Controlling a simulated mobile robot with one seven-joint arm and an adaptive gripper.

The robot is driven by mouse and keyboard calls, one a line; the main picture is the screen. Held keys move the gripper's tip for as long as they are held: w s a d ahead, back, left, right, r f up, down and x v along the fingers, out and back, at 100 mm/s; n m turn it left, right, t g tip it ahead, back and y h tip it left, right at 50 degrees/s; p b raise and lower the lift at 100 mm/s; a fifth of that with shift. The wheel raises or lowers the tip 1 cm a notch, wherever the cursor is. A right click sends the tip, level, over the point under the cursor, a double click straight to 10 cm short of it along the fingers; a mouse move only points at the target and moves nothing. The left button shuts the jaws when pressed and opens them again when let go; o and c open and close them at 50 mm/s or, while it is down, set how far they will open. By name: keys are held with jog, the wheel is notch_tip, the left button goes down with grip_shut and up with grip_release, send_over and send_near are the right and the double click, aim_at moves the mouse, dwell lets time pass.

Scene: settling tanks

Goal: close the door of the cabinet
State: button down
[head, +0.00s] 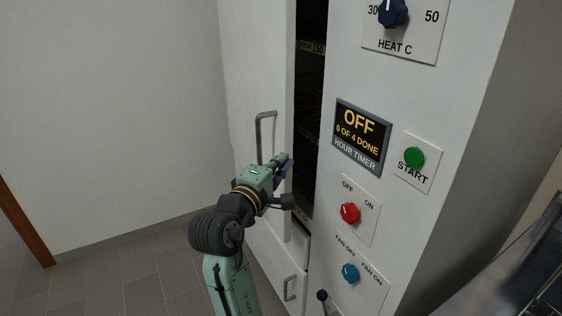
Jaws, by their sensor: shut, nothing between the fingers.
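The cabinet (345,60) is a tall pale unit with a control panel on its right side. Its door (258,60) is at the left and stands partly open, with a dark gap (310,110) between its edge and the panel. The door has a grey vertical bar handle (259,138). My gripper (290,180) is shut and empty, in front of the door's edge and to the lower right of the handle. I cannot tell whether it touches the door. My gripper and wrist hide part of the door's lower edge and the gap.
The panel carries a timer display (361,137) reading OFF, a green start button (414,158), a red knob (350,212), a blue knob (350,272) and a heat dial (393,12). A lower handle (290,288) is below. Dark metal equipment (535,270) stands at right. Tiled floor at left is clear.

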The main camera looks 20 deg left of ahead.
jog(key=shift+w+d, duration=0.25)
jog(key=shift+a, duration=0.1)
dwell(0.5)
